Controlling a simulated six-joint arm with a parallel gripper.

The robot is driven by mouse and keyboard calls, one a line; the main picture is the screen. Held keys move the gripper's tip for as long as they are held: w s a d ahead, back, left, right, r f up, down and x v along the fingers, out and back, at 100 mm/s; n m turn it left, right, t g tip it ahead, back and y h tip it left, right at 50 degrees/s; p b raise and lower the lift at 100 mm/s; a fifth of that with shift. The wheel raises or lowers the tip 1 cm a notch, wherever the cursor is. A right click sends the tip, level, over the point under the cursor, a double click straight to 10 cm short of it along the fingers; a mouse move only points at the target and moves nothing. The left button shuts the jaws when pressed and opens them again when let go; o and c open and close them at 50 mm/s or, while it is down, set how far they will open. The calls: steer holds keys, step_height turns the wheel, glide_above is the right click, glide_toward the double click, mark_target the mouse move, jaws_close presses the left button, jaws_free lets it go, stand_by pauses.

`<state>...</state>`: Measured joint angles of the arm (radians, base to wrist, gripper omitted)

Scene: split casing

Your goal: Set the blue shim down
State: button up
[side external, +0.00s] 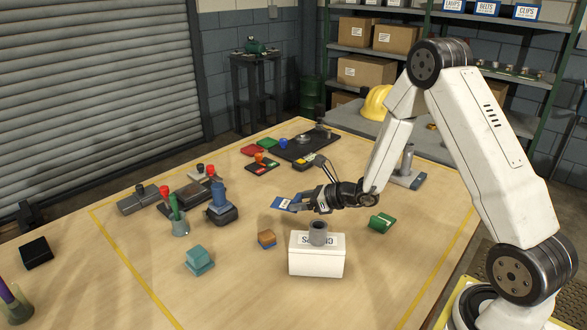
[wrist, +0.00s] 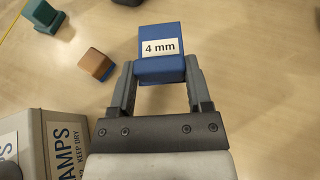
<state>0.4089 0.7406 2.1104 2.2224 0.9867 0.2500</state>
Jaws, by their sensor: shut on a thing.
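The blue shim (wrist: 158,67) is a block with a white label reading "4 mm". It sits between the two fingers of my gripper (wrist: 160,84), which is shut on it. In the side external view the shim (side external: 284,204) is at the left end of my gripper (side external: 297,203), which reaches in from the right. It appears held above the wooden table (side external: 330,290); the exact height is hard to tell. The underside of the shim is hidden.
A white labelled box (side external: 316,262) with a grey cylinder on top stands close by. An orange-brown block (side external: 267,239), a teal block (side external: 199,262) and a green block (side external: 382,222) lie around. Several parts crowd the table's back left.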

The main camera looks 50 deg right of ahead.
mark_target(297, 221)
steer(key=shift+w+f, duration=0.5)
steer(key=shift+f, duration=0.1)
steer(key=shift+w+d+f, duration=0.1)
steer(key=shift+w+f, duration=0.15)
steer(key=shift+f, duration=1.55)
steer(key=shift+f, duration=0.15)
steer(key=o, duration=1.2)
steer(key=shift+o, duration=0.2)
